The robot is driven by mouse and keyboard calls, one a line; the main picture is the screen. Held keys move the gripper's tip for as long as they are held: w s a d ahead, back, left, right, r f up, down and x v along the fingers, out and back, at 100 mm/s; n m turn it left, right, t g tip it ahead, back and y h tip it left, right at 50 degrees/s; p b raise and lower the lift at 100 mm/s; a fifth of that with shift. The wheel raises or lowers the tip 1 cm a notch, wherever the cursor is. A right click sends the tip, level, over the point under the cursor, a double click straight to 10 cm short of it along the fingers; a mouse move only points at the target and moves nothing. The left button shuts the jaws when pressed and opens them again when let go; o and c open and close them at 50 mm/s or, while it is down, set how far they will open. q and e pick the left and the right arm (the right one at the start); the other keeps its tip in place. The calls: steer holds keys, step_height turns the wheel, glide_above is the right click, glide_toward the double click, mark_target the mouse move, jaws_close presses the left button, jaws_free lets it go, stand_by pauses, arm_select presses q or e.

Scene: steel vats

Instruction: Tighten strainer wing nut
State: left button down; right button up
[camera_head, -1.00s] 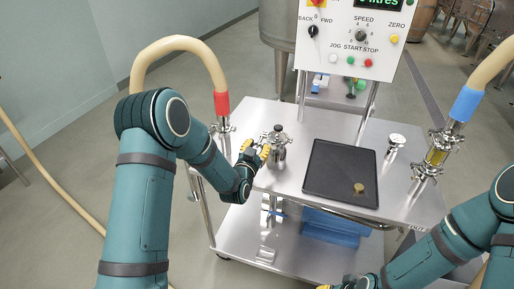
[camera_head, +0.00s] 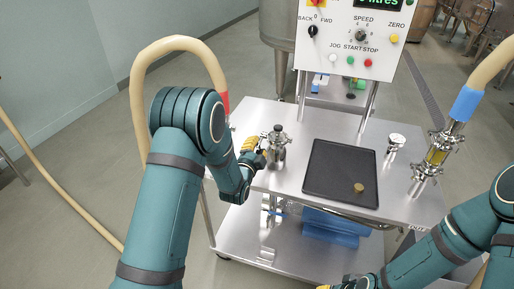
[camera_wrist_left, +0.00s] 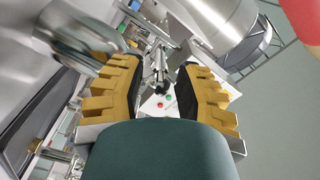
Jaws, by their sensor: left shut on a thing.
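The steel strainer (camera_head: 277,152) stands upright at the left part of the trolley top, with small clamp hardware near its top. My left gripper (camera_head: 262,151) is at the strainer's left side, its yellow fingers shut on the wing nut (camera_wrist_left: 160,76). In the left wrist view my left gripper (camera_wrist_left: 162,88) has its two yellow fingers on either side of this small metal piece. The exact finger contact is hard to see. Of my right gripper (camera_head: 325,287) only a yellow bit shows at the bottom edge; its fingers are cut off.
A black tray (camera_head: 325,165) lies right of the strainer, with a small brass-coloured piece (camera_head: 359,188) on it. A steel fitting (camera_head: 395,142) and a sight-glass pipe (camera_head: 431,160) stand further right. A control panel (camera_head: 350,35) rises behind. A hose (camera_head: 140,80) arches at the left.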

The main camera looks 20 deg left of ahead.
arm_select(q)
steer(key=m, duration=2.2)
steer(key=shift+r+m, duration=0.25)
steer(key=shift+m, duration=0.15)
steer(key=shift+w+m, duration=0.1)
steer(key=shift+m, duration=0.5)
steer(key=shift+r, duration=0.1)
steer(key=c, duration=0.7)
jaws_free()
steer(key=shift+c, duration=0.2)
steer(key=shift+f, duration=0.2)
